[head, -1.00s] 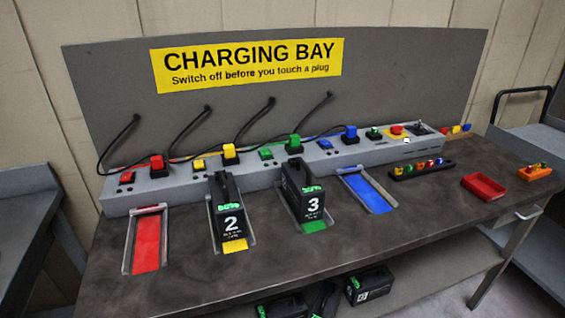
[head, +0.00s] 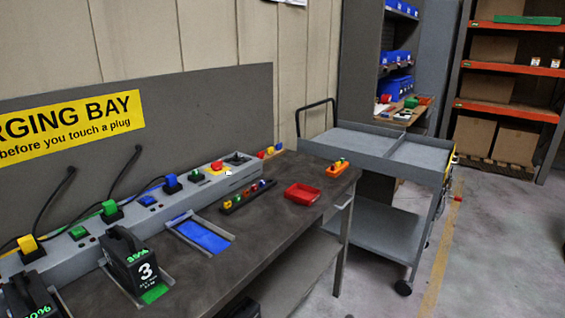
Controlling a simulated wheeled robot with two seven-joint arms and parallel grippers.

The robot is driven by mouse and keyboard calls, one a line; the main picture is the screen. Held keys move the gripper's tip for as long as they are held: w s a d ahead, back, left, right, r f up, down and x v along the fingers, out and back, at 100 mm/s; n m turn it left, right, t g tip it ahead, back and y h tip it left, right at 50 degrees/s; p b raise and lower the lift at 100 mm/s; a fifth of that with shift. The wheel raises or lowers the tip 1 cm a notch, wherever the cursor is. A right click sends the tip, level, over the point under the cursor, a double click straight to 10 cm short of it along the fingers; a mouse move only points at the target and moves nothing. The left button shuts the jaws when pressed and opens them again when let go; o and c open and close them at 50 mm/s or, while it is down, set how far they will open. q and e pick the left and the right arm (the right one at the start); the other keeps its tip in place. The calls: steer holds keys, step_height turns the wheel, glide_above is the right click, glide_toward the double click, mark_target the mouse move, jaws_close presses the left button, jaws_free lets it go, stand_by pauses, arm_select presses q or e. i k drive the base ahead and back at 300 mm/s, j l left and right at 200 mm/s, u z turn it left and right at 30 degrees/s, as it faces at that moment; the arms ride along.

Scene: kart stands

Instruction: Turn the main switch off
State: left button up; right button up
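The grey charging strip (head: 168,204) runs along the back of the bench. Near its right end is a red button (head: 217,165) on a yellow plate. Beyond it, at the very end, is a dark switch unit (head: 237,158). Which of these is the main switch, and its position, is too small to tell. A blue plug (head: 172,183), a green plug (head: 110,211) and a yellow plug (head: 29,247) sit in the strip with black cables. Neither of my grippers is in view.
Battery 3 (head: 128,257) stands by a green bay; the blue bay (head: 203,237) is empty. A dark rack of coloured pieces (head: 247,196), a red tray (head: 304,194) and an orange block (head: 338,167) lie on the bench. A grey cart (head: 385,150) stands right, with open floor beyond.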

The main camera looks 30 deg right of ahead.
mark_target(217, 166)
steer(key=z, duration=0.4)
steer(key=u, duration=0.4)
steer(key=l+u, duration=0.4)
steer(key=l, duration=0.3)
steer(key=l+u, duration=0.4)
steer(key=l, duration=0.3)
